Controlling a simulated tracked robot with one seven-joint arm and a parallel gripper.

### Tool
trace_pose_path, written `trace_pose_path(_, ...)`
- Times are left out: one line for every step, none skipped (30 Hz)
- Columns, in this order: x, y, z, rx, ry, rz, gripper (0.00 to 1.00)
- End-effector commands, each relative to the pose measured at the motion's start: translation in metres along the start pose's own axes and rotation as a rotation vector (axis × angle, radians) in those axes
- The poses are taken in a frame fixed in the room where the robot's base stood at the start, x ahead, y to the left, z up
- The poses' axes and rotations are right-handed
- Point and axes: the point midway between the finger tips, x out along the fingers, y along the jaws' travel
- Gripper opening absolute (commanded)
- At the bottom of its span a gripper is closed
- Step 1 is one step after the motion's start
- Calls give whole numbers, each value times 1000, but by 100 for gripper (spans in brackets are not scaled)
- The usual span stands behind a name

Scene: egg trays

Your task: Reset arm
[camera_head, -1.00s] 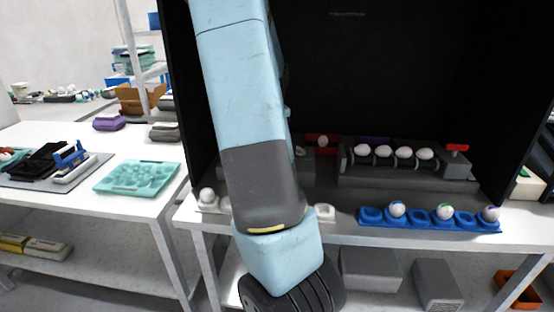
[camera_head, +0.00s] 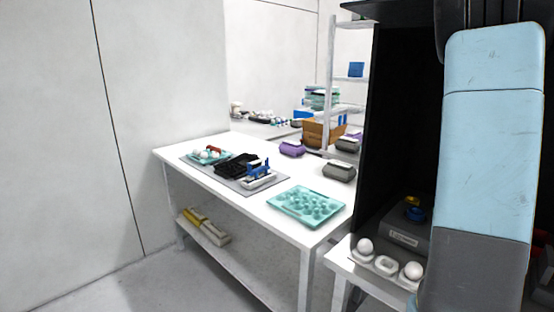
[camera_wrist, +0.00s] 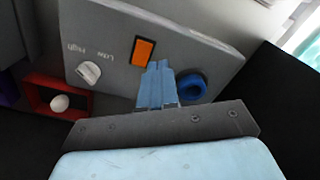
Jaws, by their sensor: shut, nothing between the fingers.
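My light-blue arm (camera_head: 490,150) runs down the right side of the head view, and its gripper end is out of that frame. In the wrist view my gripper (camera_wrist: 158,66) shows its two blue fingers closed together, with nothing seen between them. The fingers are in front of a grey control box (camera_wrist: 115,62), which has a white knob (camera_wrist: 89,73), an orange switch (camera_wrist: 143,51) and a blue ring (camera_wrist: 192,86). I cannot tell whether the fingers touch the box.
In the head view a white table (camera_head: 240,215) holds a teal egg tray (camera_head: 285,212). A white egg holder (camera_head: 385,264) stands by my arm. Floor at lower left is clear.

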Motion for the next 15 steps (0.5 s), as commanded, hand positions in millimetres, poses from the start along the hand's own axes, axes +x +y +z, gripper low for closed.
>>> trace_pose_path(-8,-12,5,-11,16,-16,0)
trace_pose_path(-12,-19,8,-16,25,-24,0)
trace_pose_path(-18,-29,12,-24,34,-34,0)
trace_pose_path(-22,-36,15,-30,41,-41,0)
trace_pose_path(-26,-43,18,-35,50,-48,0)
trace_pose_path(-31,-53,23,-43,60,-57,0)
trace_pose_path(-35,-60,26,-49,67,-64,0)
trace_pose_path(-40,-66,30,-55,75,-70,0)
trace_pose_path(-45,-76,36,-65,85,-77,0)
trace_pose_path(-49,-82,40,-72,92,-83,0)
trace_pose_path(-54,-89,44,-79,101,-88,0)
trace_pose_path(-59,-98,51,-89,113,-95,0)
trace_pose_path(-63,-105,56,-96,121,-100,0)
trace_pose_path(-68,-112,61,-104,130,-104,0)
trace_pose_path(-73,-121,68,-114,141,-108,0)
